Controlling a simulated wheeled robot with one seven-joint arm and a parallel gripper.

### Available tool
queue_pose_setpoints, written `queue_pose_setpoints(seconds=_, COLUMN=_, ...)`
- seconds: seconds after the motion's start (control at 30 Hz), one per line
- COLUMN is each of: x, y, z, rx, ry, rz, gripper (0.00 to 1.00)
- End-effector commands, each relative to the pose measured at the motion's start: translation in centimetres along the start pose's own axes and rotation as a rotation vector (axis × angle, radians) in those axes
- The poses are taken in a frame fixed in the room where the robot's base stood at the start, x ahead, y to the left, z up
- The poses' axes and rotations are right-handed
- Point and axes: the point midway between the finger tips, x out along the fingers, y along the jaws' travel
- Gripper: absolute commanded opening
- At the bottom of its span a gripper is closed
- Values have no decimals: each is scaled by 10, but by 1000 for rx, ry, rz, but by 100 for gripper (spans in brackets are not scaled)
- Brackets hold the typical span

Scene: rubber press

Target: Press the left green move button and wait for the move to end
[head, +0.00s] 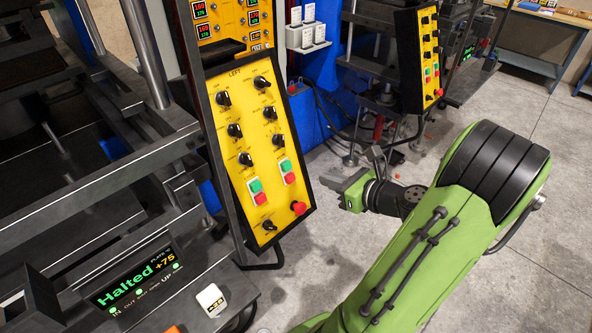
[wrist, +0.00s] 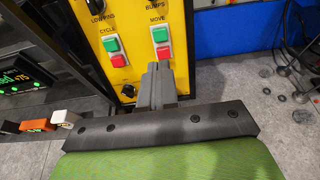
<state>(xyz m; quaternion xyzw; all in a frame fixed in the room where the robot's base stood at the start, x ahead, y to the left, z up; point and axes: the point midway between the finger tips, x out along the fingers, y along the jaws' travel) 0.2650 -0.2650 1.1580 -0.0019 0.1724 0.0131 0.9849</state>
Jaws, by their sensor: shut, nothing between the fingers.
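The yellow panel marked LEFT (head: 240,130) carries two green-over-red button pairs. The green MOVE button (wrist: 160,34) is in the right pair in the wrist view; it also shows in the head view (head: 286,166). Its red button (wrist: 163,52) sits just below. My gripper (wrist: 158,68) is shut and empty, its tips pointing at the panel just below that red button in the picture. In the head view my gripper (head: 335,184) is right of the panel; a gap shows between them. The display (head: 140,278) reads "Halted" and "+75".
The CYCLE pair has its green button (head: 255,185) left of the MOVE pair. A red knob (head: 299,208) sticks out at the panel's lower right. Black knobs sit above the buttons. A second yellow panel (head: 427,50) stands behind. Bare floor (head: 335,235) lies right of the panel.

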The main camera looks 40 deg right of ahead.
Motion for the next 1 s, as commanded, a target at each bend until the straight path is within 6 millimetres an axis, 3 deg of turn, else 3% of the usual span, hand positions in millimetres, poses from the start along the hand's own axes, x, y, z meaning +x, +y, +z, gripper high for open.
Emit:
queue_pose_setpoints(seconds=0.3, x=72, y=2, z=-1, rx=-4, ry=0, rz=7, gripper=0)
queue_pose_setpoints(seconds=0.5, x=108, y=1, z=-1, rx=-3, ry=0, rz=4, gripper=0)
queue_pose_setpoints(seconds=0.67, x=119, y=1, z=-1, rx=-2, ry=1, rz=2, gripper=0)
queue_pose_setpoints(seconds=1.0, x=122, y=1, z=0, rx=-2, ry=1, rz=2, gripper=0)
